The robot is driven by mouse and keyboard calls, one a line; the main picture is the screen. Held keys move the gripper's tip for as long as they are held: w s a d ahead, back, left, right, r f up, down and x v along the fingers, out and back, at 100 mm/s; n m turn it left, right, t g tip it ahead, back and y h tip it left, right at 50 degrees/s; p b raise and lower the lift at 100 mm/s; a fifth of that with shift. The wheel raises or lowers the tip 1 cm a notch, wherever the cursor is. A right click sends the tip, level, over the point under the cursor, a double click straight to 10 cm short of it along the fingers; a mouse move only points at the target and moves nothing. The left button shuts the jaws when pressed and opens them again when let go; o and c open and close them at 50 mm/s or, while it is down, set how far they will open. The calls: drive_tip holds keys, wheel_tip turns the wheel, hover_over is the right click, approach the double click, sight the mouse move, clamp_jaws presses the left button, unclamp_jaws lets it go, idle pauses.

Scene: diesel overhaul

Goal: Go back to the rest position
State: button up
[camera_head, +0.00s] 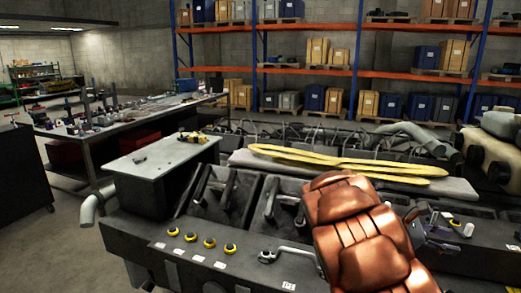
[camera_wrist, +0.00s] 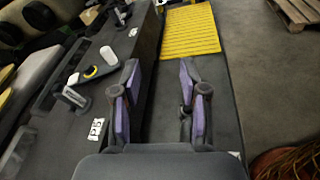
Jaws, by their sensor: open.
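My gripper (camera_wrist: 158,78) is open and empty in the wrist view, its two purple-padded fingers apart. It is over the edge of the dark engine (camera_wrist: 65,130), and no object is between the pads. In the head view my copper-coloured arm covers part of the engine (camera_head: 205,268) at the lower right. Part of my gripper seems to show just right of the arm, too small there to read its jaws.
Yellow-ringed caps (camera_head: 191,237) and a wrench-like handle (camera_head: 285,252) are on the engine. Yellow strips (camera_head: 350,162) lie along its top. A workbench (camera_head: 120,122) with tools stands left. The wrist view shows a yellow ribbed step (camera_wrist: 190,32), a pallet (camera_wrist: 297,14) and open floor (camera_wrist: 270,90).

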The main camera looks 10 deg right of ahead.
drive_tip(key=s+a+f+m+t+y, duration=0.1)
drive_tip(key=s+a+y, duration=0.4)
drive_tip(key=a, duration=0.8)
drive_tip(key=s+a+f+m+t+y, duration=0.2)
drive_tip(key=s+a+m, duration=0.4)
drive_tip(key=s+a, duration=0.3)
drive_tip(key=s+a+f+m+t+y, duration=0.1)
drive_tip(key=s+a+f+m+y, duration=0.2)
drive_tip(key=a, duration=1.5)
drive_tip(key=s+f+y, duration=0.1)
drive_tip(key=s+y, duration=0.3)
drive_tip(key=shift+s+y, duration=0.3)
drive_tip(key=shift+d+m, duration=0.1)
drive_tip(key=shift+m, duration=0.2)
